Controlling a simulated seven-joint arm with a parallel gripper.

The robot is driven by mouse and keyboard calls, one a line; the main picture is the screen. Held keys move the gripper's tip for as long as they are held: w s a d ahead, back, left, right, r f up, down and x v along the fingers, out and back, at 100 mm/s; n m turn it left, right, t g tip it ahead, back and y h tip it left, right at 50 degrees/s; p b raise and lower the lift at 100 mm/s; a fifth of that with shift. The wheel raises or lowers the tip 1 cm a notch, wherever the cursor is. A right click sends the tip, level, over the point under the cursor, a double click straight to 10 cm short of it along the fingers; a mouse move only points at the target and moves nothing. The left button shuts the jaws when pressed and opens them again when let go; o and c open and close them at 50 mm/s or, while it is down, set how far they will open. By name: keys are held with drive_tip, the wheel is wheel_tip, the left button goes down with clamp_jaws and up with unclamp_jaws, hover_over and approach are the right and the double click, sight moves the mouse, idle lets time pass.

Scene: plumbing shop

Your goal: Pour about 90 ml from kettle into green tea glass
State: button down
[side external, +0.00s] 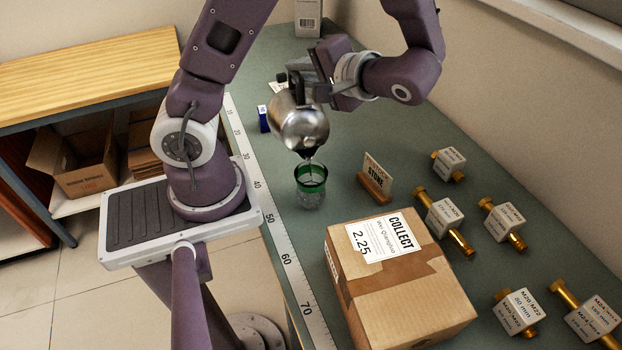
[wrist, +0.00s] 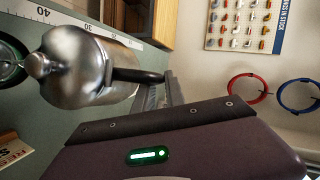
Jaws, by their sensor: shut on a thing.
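The kettle (side external: 302,126) is a shiny steel vessel, tilted with its spout low and just above the green tea glass (side external: 311,192). The glass stands upright on the bench, clear with a green band near the rim. Part of the glass (wrist: 8,62) shows at the left edge.
A cardboard box (side external: 395,285) stands in front of the glass. A small sign on a wooden block (side external: 375,188) is right of the glass. Several labelled brass fittings (side external: 445,220) lie at the right. A measuring strip (side external: 286,257) runs along the bench's left edge.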

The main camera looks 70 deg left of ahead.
drive_tip(key=shift+s+d+r+y+p, duration=0.15)
drive_tip(key=shift+d+p, duration=0.1)
drive_tip(key=shift+d, duration=0.25)
drive_tip(key=shift+w+d+r+y+p, duration=0.1)
drive_tip(key=shift+d+r+y+p, duration=0.1)
drive_tip(key=shift+d, duration=0.3)
drive_tip(key=a+f+h, duration=0.1)
drive_tip(key=a, duration=0.1)
drive_tip(key=a+f+h, duration=0.2)
drive_tip(key=a, duration=0.1)
drive_tip(key=shift+w+a+m, duration=0.25)
drive_tip(key=shift+a+m, duration=0.05)
drive_tip(key=shift+w+a+f+m+h+b, duration=0.2)
drive_tip(key=shift+a+f+m+h+b, duration=0.25)
drive_tip(key=shift+a+f+h, duration=1)
drive_tip(key=shift+f, duration=0.15)
